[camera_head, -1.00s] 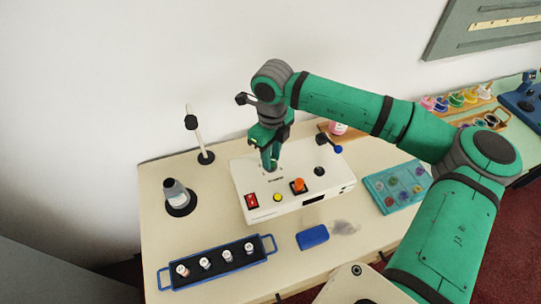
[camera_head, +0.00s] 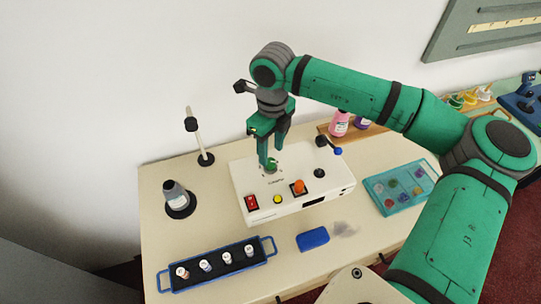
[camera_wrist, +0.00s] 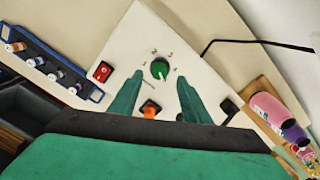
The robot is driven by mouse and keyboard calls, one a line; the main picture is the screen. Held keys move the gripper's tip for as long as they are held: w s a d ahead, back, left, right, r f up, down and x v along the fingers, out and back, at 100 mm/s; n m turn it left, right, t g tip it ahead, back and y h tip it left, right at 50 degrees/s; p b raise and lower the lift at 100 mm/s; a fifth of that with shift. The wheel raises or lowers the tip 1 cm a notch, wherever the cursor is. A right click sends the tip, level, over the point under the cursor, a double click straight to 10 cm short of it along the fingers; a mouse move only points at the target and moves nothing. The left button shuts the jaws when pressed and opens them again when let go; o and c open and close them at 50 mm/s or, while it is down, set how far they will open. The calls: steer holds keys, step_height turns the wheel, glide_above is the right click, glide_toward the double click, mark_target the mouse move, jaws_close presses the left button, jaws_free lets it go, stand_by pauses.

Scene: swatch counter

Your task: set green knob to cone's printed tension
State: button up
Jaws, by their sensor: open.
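The green knob (camera_wrist: 160,69) sits on top of a white box (camera_head: 330,184) and has a pale pointer line, which seems to aim to the lower right in the wrist view.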

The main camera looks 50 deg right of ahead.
mark_target(272, 161)
step_height(272, 161, up, 7)
stand_by(0.3)
steer(key=shift+f, duration=0.1)
steer(key=shift+s+d, duration=0.1)
steer(key=shift+d, duration=0.05)
